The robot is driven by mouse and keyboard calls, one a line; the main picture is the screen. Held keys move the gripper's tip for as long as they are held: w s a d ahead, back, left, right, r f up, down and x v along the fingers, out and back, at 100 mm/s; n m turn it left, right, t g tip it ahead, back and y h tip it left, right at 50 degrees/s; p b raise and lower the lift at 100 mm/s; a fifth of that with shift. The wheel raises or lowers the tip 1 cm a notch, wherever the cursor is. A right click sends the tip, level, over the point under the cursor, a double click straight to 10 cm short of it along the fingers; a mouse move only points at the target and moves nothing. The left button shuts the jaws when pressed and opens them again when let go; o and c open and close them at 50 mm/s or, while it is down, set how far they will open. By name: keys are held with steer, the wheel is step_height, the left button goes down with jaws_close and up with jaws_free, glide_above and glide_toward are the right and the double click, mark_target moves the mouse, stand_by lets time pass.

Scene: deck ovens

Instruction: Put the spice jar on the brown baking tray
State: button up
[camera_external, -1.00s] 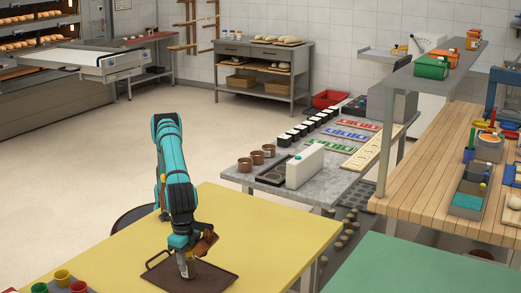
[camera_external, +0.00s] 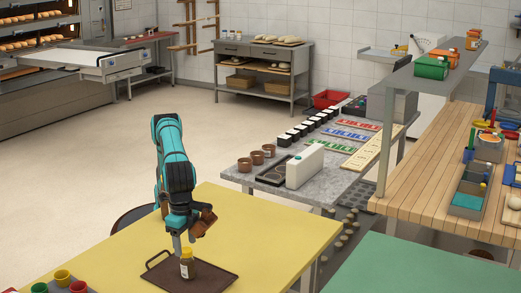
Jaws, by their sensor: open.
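The spice jar (camera_external: 186,264), with a yellow lid and a pale label, stands upright on the brown baking tray (camera_external: 213,277). The tray lies on the yellow table and has a handle at its left end. My gripper (camera_external: 184,246) is open, just above the jar and apart from its sides as far as I can see. The fingers are small and partly hidden by my wrist.
Red, green and yellow cups (camera_external: 62,277) stand at the front left of the yellow table (camera_external: 262,222). A grey table (camera_external: 243,177) with brown pots (camera_external: 257,157) and a white container (camera_external: 305,166) is behind to the right. The yellow table's right side is clear.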

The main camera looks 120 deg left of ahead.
step_height(320, 180, up, 5)
steer(key=shift+r, duration=0.3)
